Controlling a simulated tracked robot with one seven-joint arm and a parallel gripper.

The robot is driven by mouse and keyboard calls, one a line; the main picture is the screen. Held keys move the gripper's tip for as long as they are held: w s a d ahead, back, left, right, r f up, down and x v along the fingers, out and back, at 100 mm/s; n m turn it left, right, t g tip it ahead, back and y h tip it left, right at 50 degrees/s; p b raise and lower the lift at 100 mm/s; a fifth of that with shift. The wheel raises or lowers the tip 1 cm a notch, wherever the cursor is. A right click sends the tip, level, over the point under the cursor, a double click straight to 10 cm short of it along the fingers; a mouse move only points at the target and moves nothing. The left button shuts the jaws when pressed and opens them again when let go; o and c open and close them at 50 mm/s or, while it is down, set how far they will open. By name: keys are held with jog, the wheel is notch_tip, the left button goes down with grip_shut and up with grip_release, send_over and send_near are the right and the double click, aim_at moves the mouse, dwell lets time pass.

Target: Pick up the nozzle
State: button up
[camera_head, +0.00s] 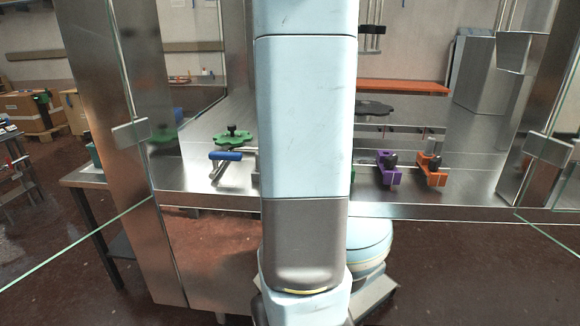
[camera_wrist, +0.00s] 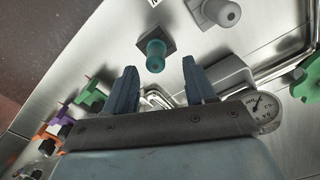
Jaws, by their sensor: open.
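In the wrist view, a teal ribbed cylindrical piece (camera_wrist: 155,60) stands on a dark square base on the metal surface. A grey rounded piece (camera_wrist: 222,12) with a similar square base is at the top edge. I cannot tell for certain which is the nozzle. My gripper (camera_wrist: 160,68) is open, with its two blue-grey fingers apart and nothing held between them. The teal piece appears just beyond the fingertips, nearer the left finger; whether it touches is not clear. In the head view my arm hides the gripper and these pieces.
A metal work surface (camera_head: 310,207) holds a green star-shaped part (camera_head: 232,139), a blue-handled part (camera_head: 226,156), a purple clamp (camera_head: 388,172) and an orange clamp (camera_head: 433,175). A round gauge (camera_wrist: 263,107) and bent metal rods lie near my gripper. Glass panels flank the bench.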

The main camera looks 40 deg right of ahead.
jog(key=shift+s+a+f, duration=0.1)
jog(key=shift+s+f, duration=0.05)
jog(key=shift+f, duration=1.2)
jog(key=shift+s+f, duration=0.1)
jog(key=shift+f, duration=1.2)
grip_shut()
